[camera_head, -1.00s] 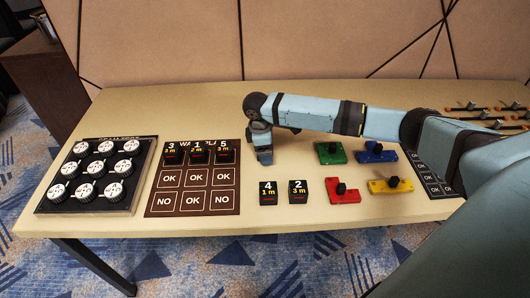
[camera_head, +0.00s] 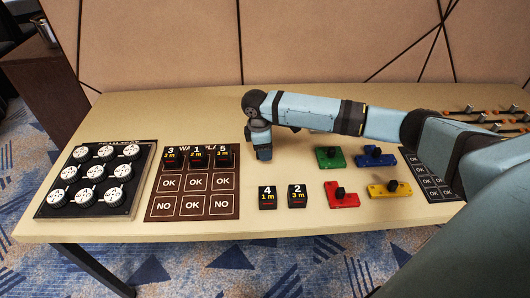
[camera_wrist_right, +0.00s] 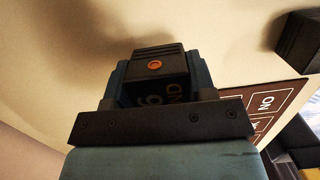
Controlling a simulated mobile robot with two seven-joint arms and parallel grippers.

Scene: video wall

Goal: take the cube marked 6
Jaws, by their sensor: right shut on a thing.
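The cube marked 6 (camera_wrist_right: 158,64) is black with an orange dot and ribs on one face. A shaded face toward the camera carries a "6" and partly hidden letters. My right gripper (camera_wrist_right: 155,82) is shut on it, one finger on each side. In the head view my right gripper (camera_head: 262,151) points down over the table, right of the brown board; the cube is hidden there by the gripper. My left gripper is not in view.
A brown board (camera_head: 194,181) holds cubes 3, 1 and 5 in its top row. Cube 4 (camera_head: 268,198) and cube 2 (camera_head: 297,197) stand in front of my gripper. Coloured blocks, like the green one (camera_head: 330,157), lie right. A dial panel (camera_head: 97,179) is left.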

